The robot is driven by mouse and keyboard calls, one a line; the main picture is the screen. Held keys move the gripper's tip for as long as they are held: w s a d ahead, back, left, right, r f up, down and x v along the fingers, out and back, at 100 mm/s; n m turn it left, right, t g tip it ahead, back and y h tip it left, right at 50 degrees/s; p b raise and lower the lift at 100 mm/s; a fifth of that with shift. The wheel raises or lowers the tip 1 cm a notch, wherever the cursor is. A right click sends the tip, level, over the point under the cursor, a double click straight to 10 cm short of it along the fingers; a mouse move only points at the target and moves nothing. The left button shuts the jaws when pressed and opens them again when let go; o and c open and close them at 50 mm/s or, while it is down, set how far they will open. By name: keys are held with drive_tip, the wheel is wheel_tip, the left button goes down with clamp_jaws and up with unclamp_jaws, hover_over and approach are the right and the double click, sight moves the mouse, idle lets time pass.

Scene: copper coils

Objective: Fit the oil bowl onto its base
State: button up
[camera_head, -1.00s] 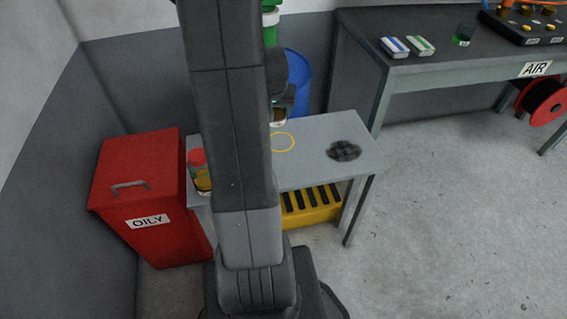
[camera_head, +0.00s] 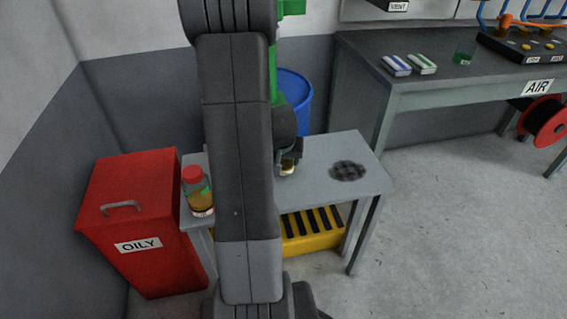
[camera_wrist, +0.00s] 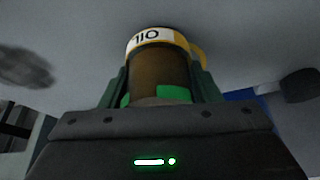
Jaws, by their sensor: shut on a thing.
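My gripper (camera_head: 290,154) is shut on the oil bowl (camera_head: 288,168), a small amber-brown cylinder with a white label. In the wrist view the bowl (camera_wrist: 158,75) sits between the jaws (camera_wrist: 160,92), its OIL label upside down and green patches low on it. It is at or just above the grey table's top (camera_head: 315,190), over the area of a yellow ring mark; contact cannot be told. A yellow patch (camera_wrist: 198,50) shows beside it in the wrist view.
A red-capped jar (camera_head: 197,190) stands at the table's left end, a dark round patch (camera_head: 348,171) at its right. A red OILY bin (camera_head: 130,210) is at left, a blue drum (camera_head: 295,95) behind. The bench (camera_head: 440,80) at right holds two packs and a green cup (camera_head: 462,58).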

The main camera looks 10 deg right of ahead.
drive_tip(key=shift+f, duration=0.3)
drive_tip(key=shift+f, duration=0.1)
drive_tip(key=shift+f, duration=0.15)
drive_tip(key=o, duration=1.2)
